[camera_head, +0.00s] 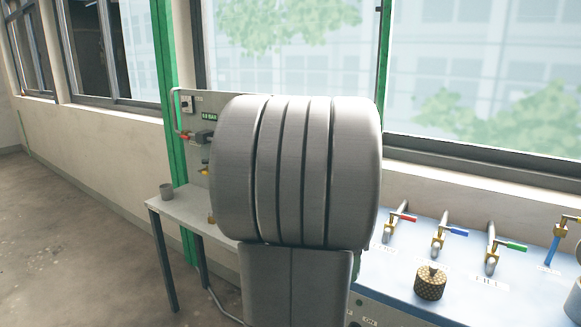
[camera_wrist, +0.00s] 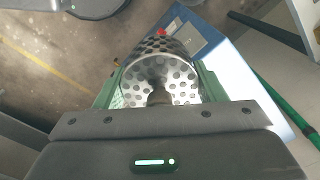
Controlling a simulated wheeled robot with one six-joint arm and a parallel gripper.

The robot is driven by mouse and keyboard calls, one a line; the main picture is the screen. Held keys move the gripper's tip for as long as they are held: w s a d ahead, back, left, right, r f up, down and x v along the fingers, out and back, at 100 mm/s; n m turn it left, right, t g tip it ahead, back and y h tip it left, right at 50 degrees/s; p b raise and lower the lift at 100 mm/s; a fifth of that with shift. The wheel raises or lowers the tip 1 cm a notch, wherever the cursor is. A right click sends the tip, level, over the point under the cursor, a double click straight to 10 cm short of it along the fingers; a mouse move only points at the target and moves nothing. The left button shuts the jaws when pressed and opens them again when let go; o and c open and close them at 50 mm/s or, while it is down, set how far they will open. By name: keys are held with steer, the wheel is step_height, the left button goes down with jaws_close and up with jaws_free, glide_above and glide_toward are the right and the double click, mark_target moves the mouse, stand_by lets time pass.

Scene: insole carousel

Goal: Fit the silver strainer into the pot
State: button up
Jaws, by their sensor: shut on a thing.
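The silver strainer (camera_wrist: 160,72) is a perforated metal cylinder with round holes, in the middle of the wrist view. My gripper (camera_wrist: 160,88) has its green fingers shut on the strainer's two sides. The perforated end with a dark centre stub faces the wrist camera. The strainer's far end is hidden. In the head view, my own grey arm hides the gripper and the strainer. A grey rounded vessel (camera_head: 574,298) is cut off at the head view's right edge; I cannot tell whether it is the pot.
A blue-white bench (camera_head: 400,290) holds taps with red, blue and green handles. A brass perforated cylinder (camera_head: 430,282) stands in front of them. Windows stand behind; open floor lies left.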

steer(key=w+a+f+n, duration=0.3)
steer(key=a+f+n, duration=0.1)
steer(key=f, duration=0.6)
steer(key=w+a+f+n, duration=0.3)
steer(key=f+n, duration=0.3)
steer(key=f, duration=0.4)
steer(key=w+a+f+n, duration=0.3)
steer(key=a+f+n, duration=0.2)
steer(key=f, duration=0.5)
steer(key=shift+w+f, duration=0.3)
